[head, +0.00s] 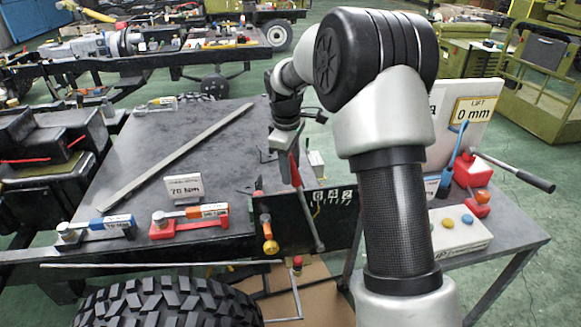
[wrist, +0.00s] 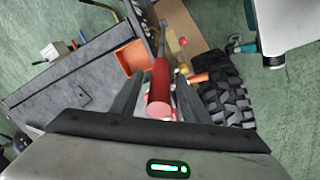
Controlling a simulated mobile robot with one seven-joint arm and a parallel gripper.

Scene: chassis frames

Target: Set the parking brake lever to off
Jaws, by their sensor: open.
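The parking brake lever is most likely the lever with a red grip (head: 295,169) and a grey shaft, standing on the dark side panel by the deck's front edge. It leans, its shaft running down to the right. My gripper (head: 286,146) is at the top of the red grip, pointing down. In the wrist view the red grip (wrist: 160,84) lies between the two dark fingers of my open gripper (wrist: 161,76). I cannot tell whether either finger touches it. No off marking is readable.
An orange-knobbed lever (head: 268,232) stands just left of the red one. A large tyre (head: 165,305) is below. Torque wrenches (head: 190,218) and a 70 Nm sign (head: 184,187) are on the deck. A side table (head: 510,245) at right holds a red jack (head: 472,170).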

